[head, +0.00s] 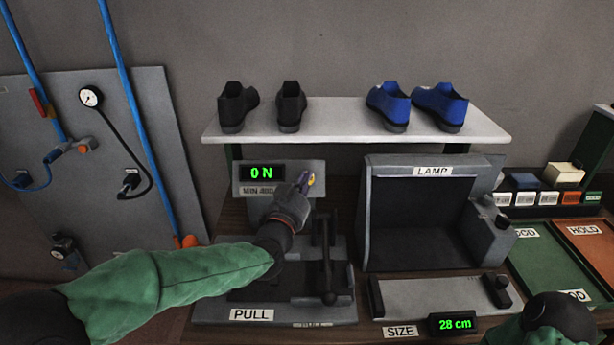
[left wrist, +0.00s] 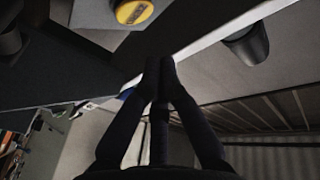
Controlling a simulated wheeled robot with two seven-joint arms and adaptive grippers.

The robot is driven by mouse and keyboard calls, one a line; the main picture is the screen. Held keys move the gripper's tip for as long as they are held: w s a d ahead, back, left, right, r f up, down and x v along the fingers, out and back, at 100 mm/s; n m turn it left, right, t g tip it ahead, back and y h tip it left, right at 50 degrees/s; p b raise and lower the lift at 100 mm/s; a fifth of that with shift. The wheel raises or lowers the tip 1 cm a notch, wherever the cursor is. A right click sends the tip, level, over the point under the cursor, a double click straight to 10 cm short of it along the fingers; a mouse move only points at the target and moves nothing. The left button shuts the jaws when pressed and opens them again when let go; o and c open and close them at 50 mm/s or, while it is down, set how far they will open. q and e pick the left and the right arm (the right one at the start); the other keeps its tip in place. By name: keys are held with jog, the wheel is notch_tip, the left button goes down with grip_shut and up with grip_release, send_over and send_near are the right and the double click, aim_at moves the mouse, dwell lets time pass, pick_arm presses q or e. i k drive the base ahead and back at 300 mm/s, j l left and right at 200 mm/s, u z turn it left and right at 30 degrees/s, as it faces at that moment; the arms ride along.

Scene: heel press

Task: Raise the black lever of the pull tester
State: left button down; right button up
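The pull tester (head: 340,310) stands left of centre on the bench, with a "PULL" label and a display reading 0 N. Its black lever (head: 326,262) is a bar at the tester's right side, with a round knob at its near, lower end. My left gripper (head: 307,182) is up by the tester's display panel, beyond and above the knob, apart from it. In the left wrist view its fingers (left wrist: 159,68) meet at the tips, with nothing visible between them. A yellow round button (left wrist: 133,11) is near them. My right gripper is not visible; only part of that arm shows.
A shelf (head: 350,125) with black and blue shoes runs above the tester. A lamp box (head: 420,218) stands close on the lever's right. A size gauge (head: 430,298) reading 28 cm lies in front of it. Green and orange trays (head: 590,243) are at the far right.

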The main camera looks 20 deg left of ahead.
aim_at(329, 298)
jog(key=k+j, duration=0.1)
jog(key=k, duration=0.9)
